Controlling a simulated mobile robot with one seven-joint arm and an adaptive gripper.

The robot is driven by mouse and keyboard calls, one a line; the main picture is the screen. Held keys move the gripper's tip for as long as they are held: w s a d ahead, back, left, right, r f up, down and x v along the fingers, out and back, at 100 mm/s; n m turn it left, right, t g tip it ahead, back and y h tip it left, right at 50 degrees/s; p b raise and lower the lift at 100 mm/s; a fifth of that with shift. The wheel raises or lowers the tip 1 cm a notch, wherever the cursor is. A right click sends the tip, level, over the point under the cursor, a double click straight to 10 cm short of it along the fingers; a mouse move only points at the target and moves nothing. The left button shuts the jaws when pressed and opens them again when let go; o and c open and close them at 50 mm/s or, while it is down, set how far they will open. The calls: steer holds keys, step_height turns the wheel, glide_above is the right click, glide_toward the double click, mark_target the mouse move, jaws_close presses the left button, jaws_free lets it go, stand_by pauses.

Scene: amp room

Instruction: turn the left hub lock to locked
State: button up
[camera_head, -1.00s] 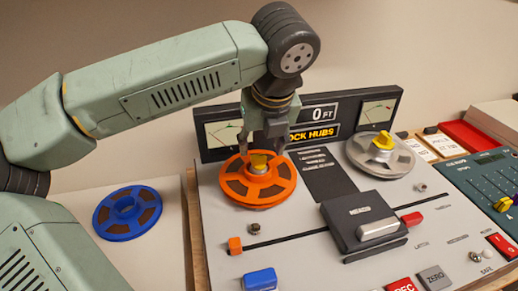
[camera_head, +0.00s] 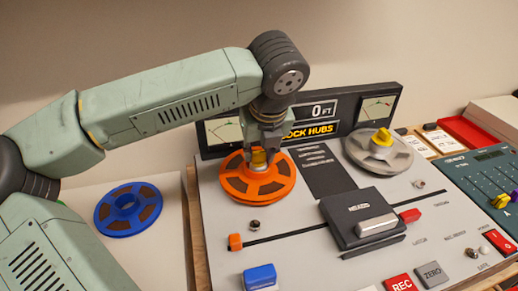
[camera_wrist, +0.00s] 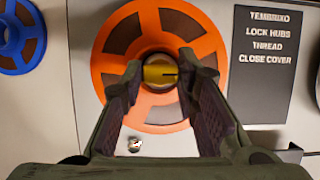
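The left hub lock is a yellow knob (camera_head: 259,157) at the centre of the orange reel (camera_head: 232,181) on the tape deck. In the wrist view the knob (camera_wrist: 158,74) lies between my fingertips, with a dark mark on its right part. My gripper (camera_head: 261,152) points down over the reel, one finger on each side of the knob. The fingers (camera_wrist: 160,78) appear closed against its sides, and they hide its ends. The orange "LOCK HUBS" text (camera_head: 312,130) shows on the deck's display behind.
A grey reel with its own yellow knob (camera_head: 381,138) sits to the right. A dark head cover (camera_head: 355,213) stands in front, with a slider track (camera_head: 285,236). A blue reel (camera_head: 127,211) lies left of the deck.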

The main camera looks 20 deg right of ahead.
jaws_close()
steer(key=shift+f+b, duration=0.1)
steer(key=shift+b, duration=0.3)
steer(key=m+h+b, duration=0.1)
steer(key=m+b, duration=0.2)
steer(key=shift+a+f, duration=0.1)
steer(key=m+h+b, duration=0.1)
steer(key=m, duration=0.1)
steer(key=m+b, duration=0.1)
steer(key=m, duration=0.1)
steer(key=shift+w+g+h, duration=0.1)
steer(key=shift+g+h, duration=0.3)
steer(key=m, duration=0.2)
steer(key=m+g+h, duration=0.1)
steer(key=m, duration=0.2)
steer(key=shift+w+a+r+m+g, duration=0.15)
steer(key=shift+r+m+g, duration=0.15)
steer(key=shift+m, duration=0.1)
steer(key=m+g, duration=0.1)
steer(key=m, duration=0.1)
steer(key=m+p, duration=0.1)
steer(key=m, duration=0.1)
steer(key=shift+w+m+g+h, duration=0.1)
steer(key=shift+m+g+h, duration=0.3)
